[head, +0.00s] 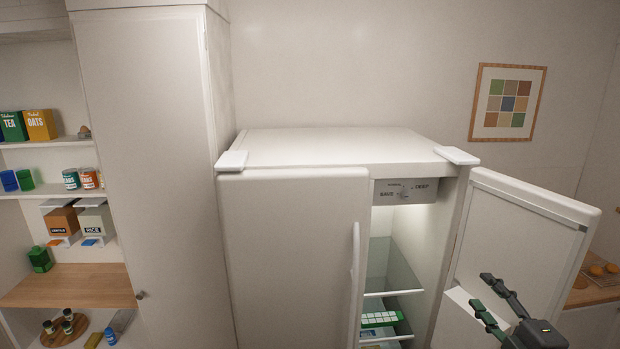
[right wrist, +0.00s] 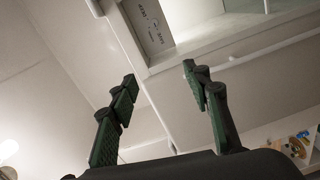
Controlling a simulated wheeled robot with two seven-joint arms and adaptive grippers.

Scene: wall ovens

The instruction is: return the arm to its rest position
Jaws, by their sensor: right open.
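My right gripper (head: 487,297) is in the lower right of the head view, in front of the open right fridge door (head: 512,240). Its two green-padded fingers are spread apart with nothing between them. In the right wrist view the same gripper (right wrist: 158,90) is open and empty, with the fridge behind it. My left gripper is not in view.
The white fridge (head: 290,260) stands in the middle. Its left door is shut and its right door is swung open, showing lit shelves (head: 395,292). A tall cabinet (head: 150,150) and stocked shelves (head: 50,170) are on the left. A counter with oranges (head: 603,268) is at the far right.

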